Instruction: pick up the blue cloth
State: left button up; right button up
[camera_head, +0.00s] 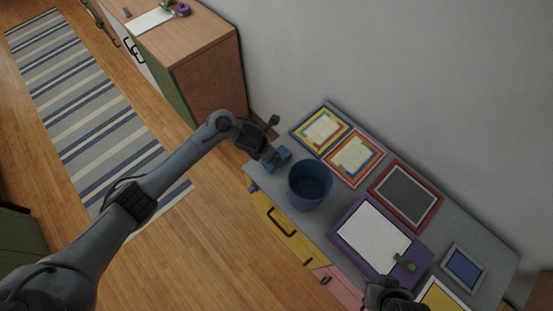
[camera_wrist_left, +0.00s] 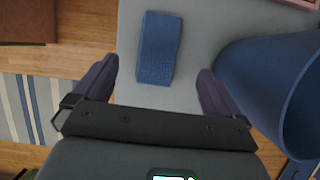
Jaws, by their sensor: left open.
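The blue cloth (camera_wrist_left: 158,48) is a small folded rectangle lying flat on the grey desk top, and it also shows at the desk's left end in the head view (camera_head: 283,155). My left gripper (camera_wrist_left: 154,82) is open, with its two fingers apart and the cloth in line with the gap between them. It also shows in the head view (camera_head: 273,158), right beside the cloth. The fingers are not closed on the cloth; their height above the desk is hard to tell. My right gripper (camera_head: 392,292) shows only partly at the bottom of the head view, and its fingers are unclear.
A blue bin (camera_head: 311,186) stands just right of the cloth, close to my left gripper's right finger. Several picture frames, such as the red one (camera_head: 433,214), and a purple clipboard (camera_head: 341,236) cover the desk's right part. A wall runs behind.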

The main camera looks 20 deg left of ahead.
pick_arm(q)
jog(key=shift+a+b+x, duration=0.2)
jog(key=shift+b+x, duration=0.15)
jog(key=shift+x, duration=3.2)
jog(key=shift+s+f, duration=0.1)
jog(key=shift+s, duration=0.05)
jog(key=c, duration=1.1)
notch_tip(320, 180, up, 10)
jog(key=shift+p, duration=0.65)
